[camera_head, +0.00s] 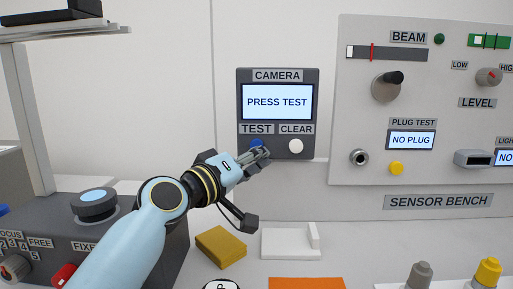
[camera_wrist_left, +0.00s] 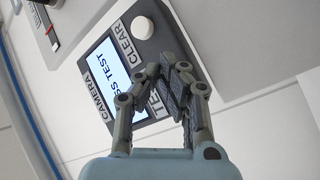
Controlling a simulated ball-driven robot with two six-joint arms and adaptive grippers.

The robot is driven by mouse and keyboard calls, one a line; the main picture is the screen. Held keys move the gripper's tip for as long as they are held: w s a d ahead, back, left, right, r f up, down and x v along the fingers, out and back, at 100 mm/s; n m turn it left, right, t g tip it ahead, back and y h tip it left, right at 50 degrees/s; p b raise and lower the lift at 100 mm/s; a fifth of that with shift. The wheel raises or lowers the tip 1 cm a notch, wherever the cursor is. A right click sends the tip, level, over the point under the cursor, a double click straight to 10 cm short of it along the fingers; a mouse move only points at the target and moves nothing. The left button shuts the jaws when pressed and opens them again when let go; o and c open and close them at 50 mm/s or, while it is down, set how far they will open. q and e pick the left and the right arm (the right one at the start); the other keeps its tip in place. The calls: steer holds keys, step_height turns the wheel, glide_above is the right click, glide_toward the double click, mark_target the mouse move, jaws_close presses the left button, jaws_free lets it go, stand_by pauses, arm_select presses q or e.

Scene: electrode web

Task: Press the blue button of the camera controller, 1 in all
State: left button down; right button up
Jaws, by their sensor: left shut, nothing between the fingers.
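The camera controller (camera_head: 277,78) is a dark grey box on the back wall. Its screen (camera_head: 277,102) reads PRESS TEST. The blue button (camera_head: 256,143) sits under the TEST label, partly covered by my left gripper. My left gripper (camera_head: 264,153) is shut and empty, with its fingertips at or just in front of the blue button; I cannot tell whether they touch it. In the left wrist view the shut fingers (camera_wrist_left: 176,70) hide the blue button, and the white CLEAR button (camera_wrist_left: 142,28) shows beside them. My right gripper is not in view.
The white CLEAR button (camera_head: 295,146) is close to the right of my fingers. The sensor bench panel (camera_head: 440,170) stands further right. A yellow block (camera_head: 221,247) and a white tray (camera_head: 285,244) lie below. A dark console with a round knob (camera_head: 94,203) is at left.

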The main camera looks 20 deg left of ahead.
arm_select(q)
steer(key=shift+w, duration=0.2)
steer(key=shift+w+a, duration=0.15)
steer(key=shift+w, duration=0.25)
stand_by(0.6)
steer(key=shift+s, duration=0.1)
steer(key=shift+s+d, duration=0.2)
steer(key=shift+s, duration=0.5)
steer(key=s, duration=0.2)
steer(key=s+d, duration=0.1)
steer(key=s, duration=0.1)
steer(key=shift+s+d+p, duration=0.2)
steer(key=shift+s+p, duration=0.1)
steer(key=shift+s, duration=0.1)
stand_by(0.8)
